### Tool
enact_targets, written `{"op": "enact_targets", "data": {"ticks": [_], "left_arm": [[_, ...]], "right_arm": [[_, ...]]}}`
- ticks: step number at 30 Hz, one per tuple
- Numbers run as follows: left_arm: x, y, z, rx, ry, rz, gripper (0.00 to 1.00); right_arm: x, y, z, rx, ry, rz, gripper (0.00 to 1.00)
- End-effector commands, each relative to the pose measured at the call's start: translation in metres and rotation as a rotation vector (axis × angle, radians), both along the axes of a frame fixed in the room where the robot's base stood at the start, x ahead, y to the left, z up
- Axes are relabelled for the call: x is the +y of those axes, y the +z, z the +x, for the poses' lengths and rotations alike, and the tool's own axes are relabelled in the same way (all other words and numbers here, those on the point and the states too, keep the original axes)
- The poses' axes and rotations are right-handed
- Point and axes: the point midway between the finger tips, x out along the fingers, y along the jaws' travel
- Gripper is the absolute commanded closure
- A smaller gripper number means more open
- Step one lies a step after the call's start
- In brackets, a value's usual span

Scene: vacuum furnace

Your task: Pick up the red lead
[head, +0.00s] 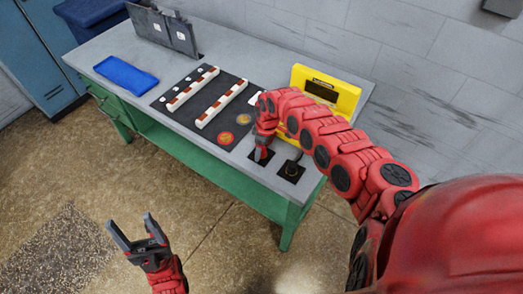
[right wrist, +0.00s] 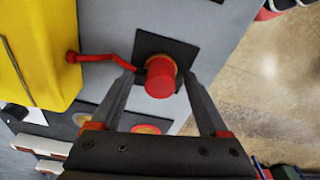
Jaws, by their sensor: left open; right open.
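The red lead (right wrist: 160,78) has a red cylindrical plug standing on a black square pad (right wrist: 182,52), with a red cable running left to the yellow meter (right wrist: 35,55) in the right wrist view. My right gripper (right wrist: 160,74) is open, one finger on either side of the plug. I cannot tell whether the fingers touch it. In the head view my right arm reaches over the bench, and its hand largely hides the red lead. A black lead (head: 291,168) stands on another black pad. My left gripper (head: 131,224) is open and empty, in front of the bench.
The grey bench (head: 215,52) stands against a block wall. A blue cabinet (head: 45,62) is at left. The floor in front is clear.

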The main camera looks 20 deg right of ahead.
Motion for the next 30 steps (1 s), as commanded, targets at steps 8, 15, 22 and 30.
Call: {"op": "enact_targets", "data": {"ticks": [8, 15, 22, 30], "left_arm": [[0.0, -0.0003, 0.0, 0.0, 0.0, 0.0, 0.31], [0.0, -0.0002, 0.0, 0.0, 0.0, 0.0, 0.31], [0.0, -0.0002, 0.0, 0.0, 0.0, 0.0, 0.31], [0.0, -0.0003, 0.0, 0.0, 0.0, 0.0, 0.31]], "right_arm": [[-0.0003, 0.0003, 0.0001, -0.001, -0.001, 0.001, 0.52], [-0.0003, 0.0004, 0.0001, -0.001, -0.001, 0.001, 0.95], [-0.0002, 0.0003, -0.0002, 0.001, -0.001, 0.001, 1.0], [0.0004, 0.0002, -0.0004, 0.002, -0.001, 0.001, 1.0]]}}
